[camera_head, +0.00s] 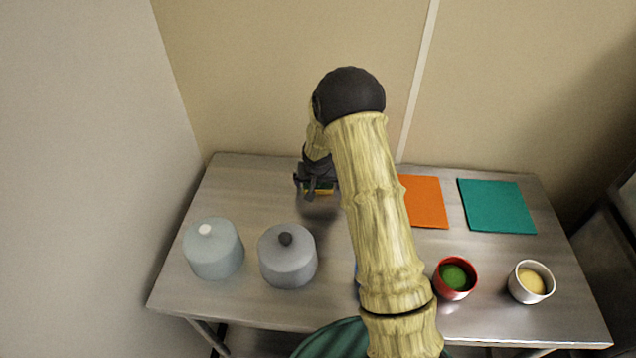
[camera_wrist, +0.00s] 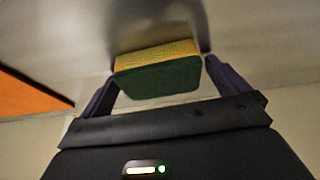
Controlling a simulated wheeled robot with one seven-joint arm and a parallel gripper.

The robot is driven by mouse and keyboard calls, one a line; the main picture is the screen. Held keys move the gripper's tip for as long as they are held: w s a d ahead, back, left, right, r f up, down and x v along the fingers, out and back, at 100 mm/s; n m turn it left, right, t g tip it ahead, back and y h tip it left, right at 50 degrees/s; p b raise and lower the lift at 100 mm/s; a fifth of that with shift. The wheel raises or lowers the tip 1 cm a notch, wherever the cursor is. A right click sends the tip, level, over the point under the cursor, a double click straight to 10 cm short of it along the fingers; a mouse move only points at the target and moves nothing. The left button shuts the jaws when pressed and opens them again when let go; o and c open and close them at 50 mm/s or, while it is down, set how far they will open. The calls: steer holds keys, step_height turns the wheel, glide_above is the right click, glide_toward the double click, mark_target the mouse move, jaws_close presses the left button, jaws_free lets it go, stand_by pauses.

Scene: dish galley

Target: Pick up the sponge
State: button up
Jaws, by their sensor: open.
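The sponge (camera_wrist: 157,76) is yellow with a dark green layer. In the wrist view it sits between the two purple-grey fingers of my gripper (camera_wrist: 157,82), which are apart, with a gap visible on the right side and a smaller one on the left. In the head view my gripper (camera_head: 317,190) is at the back of the table, left of my arm, and a small part of the sponge (camera_head: 320,191) shows by the fingers. Most of the sponge is hidden there. I cannot tell whether a finger touches it.
The metal table (camera_head: 240,185) holds two lidded grey pots (camera_head: 213,250) (camera_head: 288,262) at front left. An orange mat (camera_head: 425,203) and a teal mat (camera_head: 497,207) lie at back right. A red cup (camera_head: 455,279) and a white cup (camera_head: 531,282) stand at front right. Walls close in behind and left.

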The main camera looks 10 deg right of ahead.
stand_by(0.5)
steer(key=c, duration=0.9)
step_height(320, 180, up, 10)
steer(key=shift+b, duration=0.55)
